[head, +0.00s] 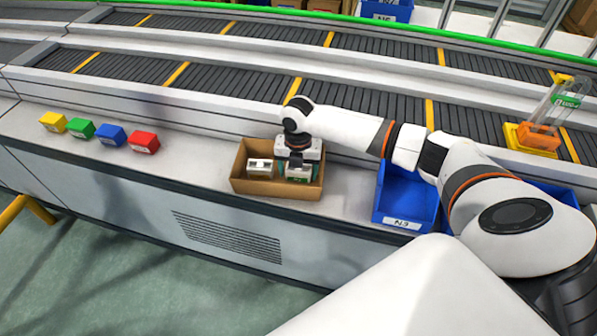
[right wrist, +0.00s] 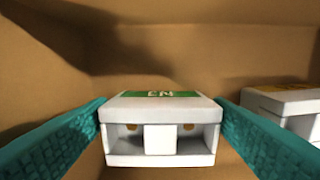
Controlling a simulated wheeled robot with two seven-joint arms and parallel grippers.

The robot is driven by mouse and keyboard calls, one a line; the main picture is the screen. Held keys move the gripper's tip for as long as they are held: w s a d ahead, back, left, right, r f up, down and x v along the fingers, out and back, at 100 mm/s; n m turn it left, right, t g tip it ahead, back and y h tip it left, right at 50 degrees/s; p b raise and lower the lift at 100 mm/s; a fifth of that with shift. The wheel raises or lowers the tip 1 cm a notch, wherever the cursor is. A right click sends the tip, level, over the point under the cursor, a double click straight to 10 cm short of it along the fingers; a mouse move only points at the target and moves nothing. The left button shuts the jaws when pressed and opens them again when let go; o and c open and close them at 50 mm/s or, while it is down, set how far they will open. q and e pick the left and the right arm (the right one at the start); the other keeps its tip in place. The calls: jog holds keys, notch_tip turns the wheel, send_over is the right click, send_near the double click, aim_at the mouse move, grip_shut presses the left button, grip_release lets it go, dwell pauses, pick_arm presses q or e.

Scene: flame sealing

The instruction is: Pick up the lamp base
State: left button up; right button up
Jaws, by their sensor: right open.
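Two white lamp bases lie in an open cardboard box (head: 276,190). One lamp base (head: 298,174) is under my right gripper (head: 298,165); the other lamp base (head: 260,166) is to its left in the head view. In the right wrist view, the lamp base with a green label (right wrist: 160,107) sits between the two teal fingers of my right gripper (right wrist: 160,101). The fingers are open, one on each side of it; whether they touch it is hard to tell. The other lamp base, with a yellow label (right wrist: 285,100), is partly hidden behind the right finger. My left gripper is out of view.
A blue bin (head: 402,214) stands right of the box.

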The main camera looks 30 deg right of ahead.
jog(key=c, duration=0.7)
jog(key=shift+c, duration=0.2)
